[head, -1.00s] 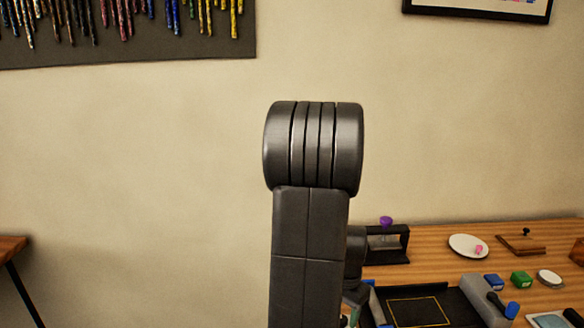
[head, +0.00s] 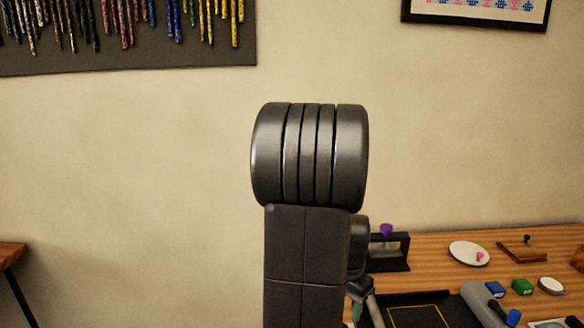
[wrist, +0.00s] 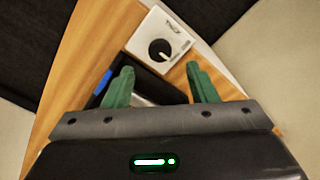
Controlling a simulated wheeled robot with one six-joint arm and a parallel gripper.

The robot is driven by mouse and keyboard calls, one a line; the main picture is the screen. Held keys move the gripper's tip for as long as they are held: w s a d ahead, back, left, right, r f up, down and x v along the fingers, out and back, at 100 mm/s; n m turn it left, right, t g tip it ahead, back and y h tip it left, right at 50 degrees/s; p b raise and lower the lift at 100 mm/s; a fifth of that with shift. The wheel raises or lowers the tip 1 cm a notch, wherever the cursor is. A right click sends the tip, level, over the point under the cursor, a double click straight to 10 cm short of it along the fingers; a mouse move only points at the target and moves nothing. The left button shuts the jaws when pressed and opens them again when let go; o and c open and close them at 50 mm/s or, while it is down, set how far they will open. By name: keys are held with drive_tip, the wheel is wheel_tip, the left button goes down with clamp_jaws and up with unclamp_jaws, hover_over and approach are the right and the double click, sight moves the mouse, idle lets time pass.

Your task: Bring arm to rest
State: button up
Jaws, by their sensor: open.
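My gripper (wrist: 161,88) shows in the wrist view with its two green fingers apart and nothing between them. It is over a wooden surface (wrist: 75,75). A white box with a black dial (wrist: 160,40) lies just beyond the fingertips.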

wheel_tip(320, 180, down, 7)
drive_tip(key=shift+s+r, duration=0.1)
drive_tip(key=shift+r, duration=0.05)
drive_tip(key=shift+r+n, duration=0.15)
drive_tip(key=shift+n, duration=0.25)
drive_tip(key=shift+n+p, duration=0.4)
drive_tip(key=shift+n, duration=0.4)
drive_tip(key=n+p, duration=0.1)
drive_tip(key=n, duration=0.3)
drive_tip(key=n+p, duration=0.1)
drive_tip(key=n, duration=0.2)
drive_tip(key=shift+r, duration=0.15)
wheel_tip(320, 180, up, 10)
drive_tip(key=shift+f, duration=0.2)
